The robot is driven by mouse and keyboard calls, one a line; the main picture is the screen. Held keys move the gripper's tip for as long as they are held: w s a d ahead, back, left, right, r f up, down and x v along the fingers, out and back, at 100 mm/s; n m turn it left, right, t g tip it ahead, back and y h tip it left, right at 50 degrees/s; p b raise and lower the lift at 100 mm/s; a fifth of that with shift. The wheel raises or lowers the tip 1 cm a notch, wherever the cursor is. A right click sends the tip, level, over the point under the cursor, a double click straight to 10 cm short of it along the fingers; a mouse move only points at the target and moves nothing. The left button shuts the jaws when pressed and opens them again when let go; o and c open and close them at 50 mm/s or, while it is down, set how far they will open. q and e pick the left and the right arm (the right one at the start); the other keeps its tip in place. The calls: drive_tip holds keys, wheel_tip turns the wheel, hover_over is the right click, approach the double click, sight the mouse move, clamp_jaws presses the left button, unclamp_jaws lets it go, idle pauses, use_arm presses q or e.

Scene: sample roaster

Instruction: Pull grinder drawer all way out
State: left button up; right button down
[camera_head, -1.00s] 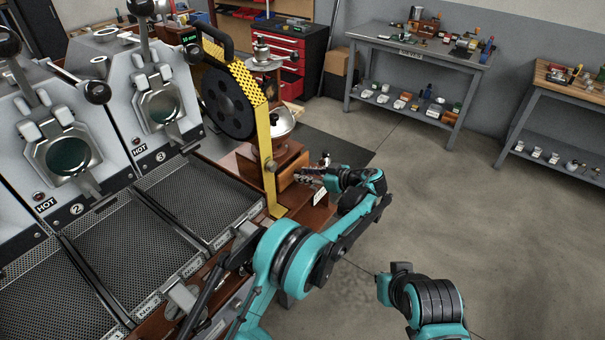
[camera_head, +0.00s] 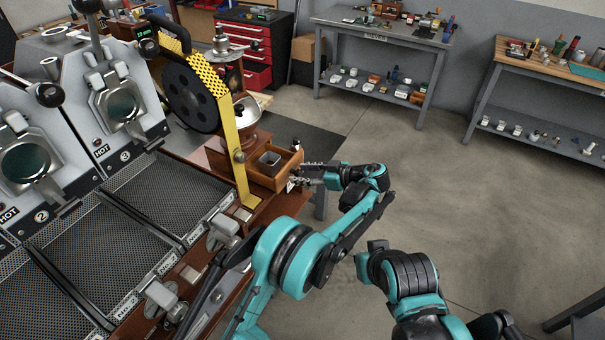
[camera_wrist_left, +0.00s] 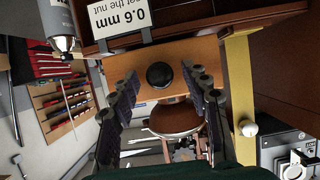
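The grinder drawer (camera_head: 291,163) is a wooden box standing out from the grinder's wooden base, with a small grey metal cup (camera_head: 268,160) inside. In the left wrist view its wooden front (camera_wrist_left: 202,52) shows with a round black knob (camera_wrist_left: 160,75). My left gripper (camera_head: 306,174) is at the drawer front. In the left wrist view the two fingers of this gripper (camera_wrist_left: 161,84) are apart, one on either side of the knob, with gaps visible between them and it. The back of the drawer is hidden by the grinder body. My right gripper is not visible; only part of that arm shows.
A roaster with perforated trays (camera_head: 150,203) fills the left. A "0.6 mm" card (camera_wrist_left: 121,16) is close to the drawer front. Open floor (camera_head: 420,190) lies right.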

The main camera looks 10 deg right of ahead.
use_arm(q)
drive_tip(key=shift+r, duration=0.1)
wheel_tip(320, 180, up, 10)
idle(0.4)
